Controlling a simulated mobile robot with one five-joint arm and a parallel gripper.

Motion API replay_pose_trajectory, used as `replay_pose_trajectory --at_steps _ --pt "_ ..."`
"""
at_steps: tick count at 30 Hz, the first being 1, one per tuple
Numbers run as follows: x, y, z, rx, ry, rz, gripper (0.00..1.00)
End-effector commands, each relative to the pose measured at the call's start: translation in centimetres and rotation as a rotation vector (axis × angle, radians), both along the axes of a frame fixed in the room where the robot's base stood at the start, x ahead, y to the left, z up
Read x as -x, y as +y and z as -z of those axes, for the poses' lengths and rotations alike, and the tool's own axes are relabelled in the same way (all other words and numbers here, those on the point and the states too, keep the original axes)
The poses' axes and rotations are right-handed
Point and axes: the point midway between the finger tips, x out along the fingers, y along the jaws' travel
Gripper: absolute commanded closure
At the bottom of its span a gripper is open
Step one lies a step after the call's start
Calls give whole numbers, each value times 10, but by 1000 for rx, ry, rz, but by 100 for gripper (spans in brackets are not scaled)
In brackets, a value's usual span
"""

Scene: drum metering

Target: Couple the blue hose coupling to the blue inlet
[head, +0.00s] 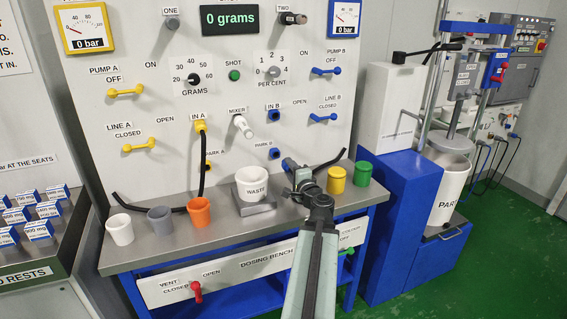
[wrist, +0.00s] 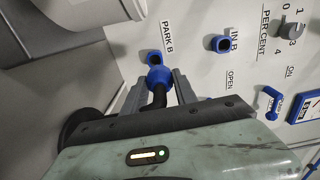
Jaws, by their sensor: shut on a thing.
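My gripper (head: 297,172) is in front of the bench panel, right of the waste cup. In the wrist view, my gripper (wrist: 159,86) is shut on the blue hose coupling (wrist: 158,76), with its black hose (wrist: 159,98) running back between the fingers. The blue PARK B stub (wrist: 153,58) shows just beyond the coupling; I cannot tell from this view whether they touch. The blue inlet IN B (wrist: 221,43) is empty, its dark opening visible to the right in the wrist view. In the head view IN B (head: 274,115) is above the PARK B stub (head: 274,153).
The white waste cup (head: 252,184) stands left of my gripper. Yellow (head: 336,181) and green (head: 363,174) cups stand to the right, near the black hose (head: 330,160). A white mixer nozzle (head: 242,127) juts out left of IN B. The blue LINE B handle (head: 323,118) is to its right.

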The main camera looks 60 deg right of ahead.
Motion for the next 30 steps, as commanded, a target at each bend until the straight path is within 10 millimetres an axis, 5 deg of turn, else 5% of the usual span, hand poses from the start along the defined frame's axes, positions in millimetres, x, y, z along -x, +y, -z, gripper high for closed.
replay_pose_trajectory --at_steps 13,30 --pt "-4 -3 -143 0 0 -1 100" --pt "-7 -5 -148 0 0 -3 100"
